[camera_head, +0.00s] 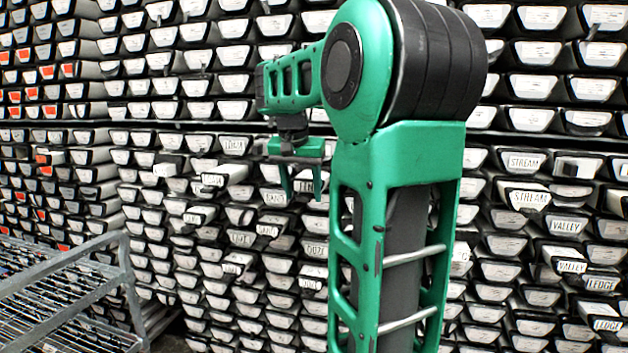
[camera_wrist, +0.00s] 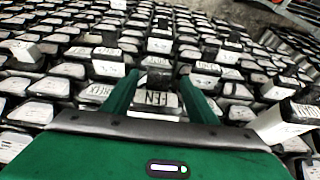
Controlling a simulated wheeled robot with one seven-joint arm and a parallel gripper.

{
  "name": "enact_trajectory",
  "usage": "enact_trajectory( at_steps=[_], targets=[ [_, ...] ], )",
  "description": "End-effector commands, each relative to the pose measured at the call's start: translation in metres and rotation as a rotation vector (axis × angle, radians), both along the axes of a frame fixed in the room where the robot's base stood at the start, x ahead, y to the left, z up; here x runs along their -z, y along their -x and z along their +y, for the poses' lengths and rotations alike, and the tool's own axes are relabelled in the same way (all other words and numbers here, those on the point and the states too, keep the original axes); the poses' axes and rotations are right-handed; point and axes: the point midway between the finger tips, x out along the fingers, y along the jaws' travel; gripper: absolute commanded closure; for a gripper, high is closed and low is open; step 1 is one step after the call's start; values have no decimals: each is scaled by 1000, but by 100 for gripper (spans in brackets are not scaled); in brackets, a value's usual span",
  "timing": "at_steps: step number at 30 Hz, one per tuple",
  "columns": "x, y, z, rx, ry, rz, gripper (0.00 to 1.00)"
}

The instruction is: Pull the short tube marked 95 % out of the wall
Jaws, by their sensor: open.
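The wall (camera_head: 225,84) is packed with rows of dark tubes with pale end labels. I cannot read a 95 % mark on any tube in either view, so I cannot pick out that tube. My gripper (camera_head: 303,192) hangs in front of the wall with its green fingers pointing down, open and apart. In the wrist view, the open fingers (camera_wrist: 158,80) stand either side of a tube whose label seems to read FEN (camera_wrist: 158,99). A dark tube end (camera_wrist: 160,63) shows just beyond the fingertips. Nothing is visibly held.
A grey metal rack (camera_head: 75,270) stands at the left. My arm hides the middle of the wall.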

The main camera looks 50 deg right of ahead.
Motion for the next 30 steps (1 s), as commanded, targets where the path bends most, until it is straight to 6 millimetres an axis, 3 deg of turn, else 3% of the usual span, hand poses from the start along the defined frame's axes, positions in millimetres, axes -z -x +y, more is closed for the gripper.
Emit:
enact_trajectory(
  at_steps=[4,11,19,30],
  targets=[
    [0,0,0,0,0,0,47],
    [0,0,0,0,0,0,100],
    [-2,1,2,-1,4,-4,100],
    [-2,9,25,-2,3,-5,100]
  ],
)
